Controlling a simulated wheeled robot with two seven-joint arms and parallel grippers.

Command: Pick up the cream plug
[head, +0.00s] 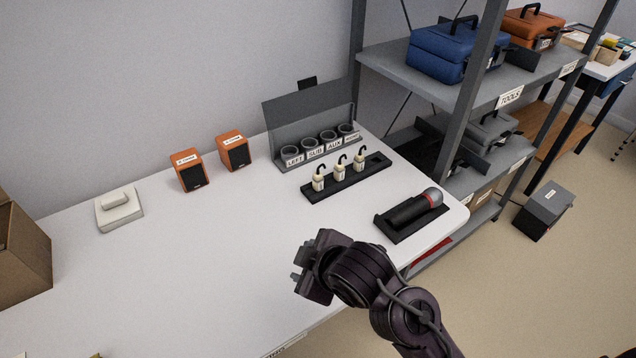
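Several cream plugs with black cable tails stand upright in a black holder strip toward the right of the table: a left one (318,181), a middle one (340,171) and a right one (359,161). My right gripper (300,284) is over the front of the table, its fingers pointing left, apart from the plugs. Its fingers are small and dark here, so its opening is unclear. No plug shows in it. My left gripper is out of the picture.
Behind the plugs stands a grey panel (300,108) with labelled round sockets. A microphone (408,209) lies in a black cradle at right. Two orange speakers (188,172) and a pale box (119,209) stand farther left. A shelf rack (440,87) borders the table. The table's middle (190,265) is clear.

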